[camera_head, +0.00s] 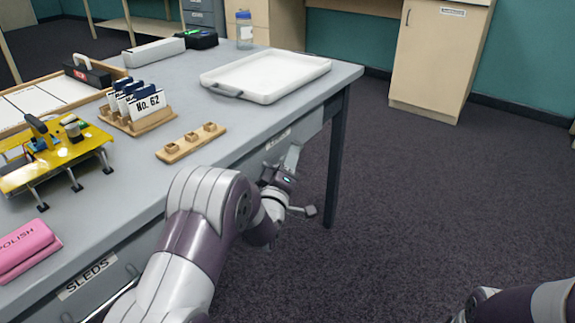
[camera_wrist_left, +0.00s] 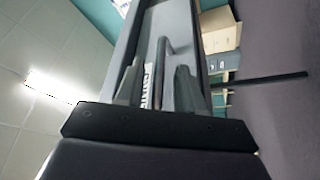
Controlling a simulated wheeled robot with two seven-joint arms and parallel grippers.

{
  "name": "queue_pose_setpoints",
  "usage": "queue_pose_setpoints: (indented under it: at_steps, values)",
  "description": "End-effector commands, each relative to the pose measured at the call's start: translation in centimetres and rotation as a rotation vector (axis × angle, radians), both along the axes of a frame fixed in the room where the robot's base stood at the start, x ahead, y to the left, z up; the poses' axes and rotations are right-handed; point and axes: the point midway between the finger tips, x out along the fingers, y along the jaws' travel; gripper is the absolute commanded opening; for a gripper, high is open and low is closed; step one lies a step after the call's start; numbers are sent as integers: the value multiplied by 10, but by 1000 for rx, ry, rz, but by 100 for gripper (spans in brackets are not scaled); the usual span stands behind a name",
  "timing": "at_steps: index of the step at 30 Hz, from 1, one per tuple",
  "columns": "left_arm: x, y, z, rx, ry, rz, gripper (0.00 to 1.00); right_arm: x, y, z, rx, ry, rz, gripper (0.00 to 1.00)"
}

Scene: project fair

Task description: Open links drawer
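The links drawer (camera_head: 310,127) is in the table's front near the right corner, with a white label (camera_head: 278,139) too small to read in the head view. It looks shut. My left gripper (camera_head: 302,184) is in front of it, fingers apart. In the left wrist view the drawer's dark bar handle (camera_wrist_left: 161,62) lies ahead, in line with the gap between the two open fingers (camera_wrist_left: 158,84). The fingers are not closed on it; I cannot tell how far it reaches between them. My right gripper is out of view; only part of that arm shows at lower right.
The sleds drawer's label (camera_head: 87,275) is at lower left. On the table (camera_head: 200,110) are a white tray (camera_head: 265,77), a wooden block strip (camera_head: 191,143), number cards (camera_head: 135,101), a yellow model (camera_head: 60,152) and a pink cloth (camera_head: 25,250). Open carpet (camera_head: 420,200) lies right.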

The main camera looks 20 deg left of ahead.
Motion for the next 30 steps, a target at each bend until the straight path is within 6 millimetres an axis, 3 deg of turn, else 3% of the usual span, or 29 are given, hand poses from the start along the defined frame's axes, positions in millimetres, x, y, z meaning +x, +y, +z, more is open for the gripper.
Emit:
queue_pose_setpoints:
  at_steps: [5, 9, 20, 26, 30]
  values:
    - [0, 0, 0, 0, 0, 0, 38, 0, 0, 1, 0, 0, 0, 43]
    - [0, 0, 0, 0, 0, 0, 0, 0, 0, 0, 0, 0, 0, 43]
    - [-3, -9, 0, 1, 2, -3, 0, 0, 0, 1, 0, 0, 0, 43]
    - [-14, -39, 0, 0, 1, -4, 0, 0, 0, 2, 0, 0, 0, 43]
    - [-26, -73, 0, -1, 2, -6, 0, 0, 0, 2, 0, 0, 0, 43]
